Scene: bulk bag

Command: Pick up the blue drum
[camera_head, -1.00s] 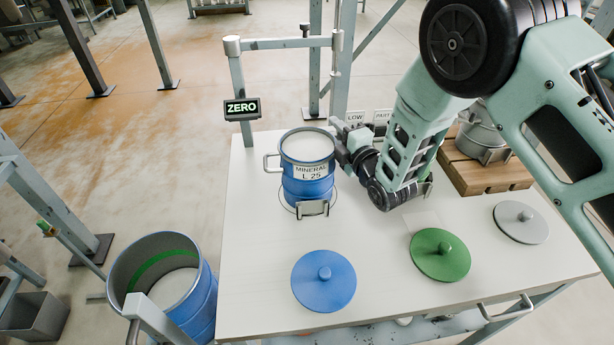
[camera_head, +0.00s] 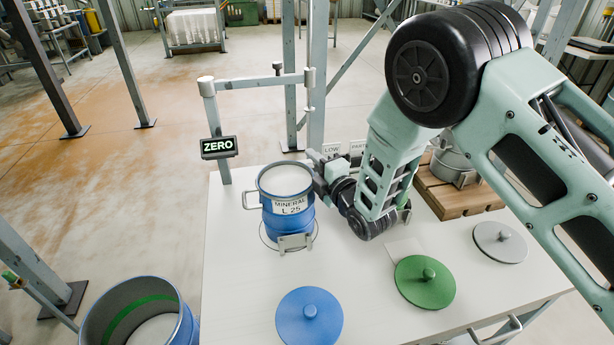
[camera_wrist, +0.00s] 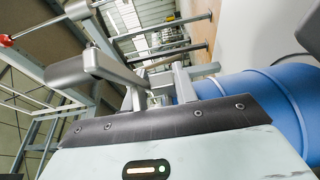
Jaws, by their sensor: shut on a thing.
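The blue drum (camera_head: 287,222) stands upright and open-topped on the white table, inside a ring mark, with a label reading "MINERAL L 25". It has a grey handle on its left side and a grey bracket low on its front. My gripper (camera_head: 318,172) is at the drum's right side, near the rim, shut on its right handle. The fingertips are partly hidden by my wrist. In the wrist view the drum's blue wall (camera_wrist: 270,95) fills the right side, and grey handle parts (camera_wrist: 180,82) lie at the jaws.
Blue (camera_head: 309,318), green (camera_head: 425,282) and grey (camera_head: 500,242) lids lie on the table (camera_head: 350,285). A grey pot (camera_head: 455,165) stands on a wooden pallet (camera_head: 462,200) at the right. A "ZERO" display (camera_head: 219,147) hangs on a post behind. A large blue bin (camera_head: 185,325) stands lower left.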

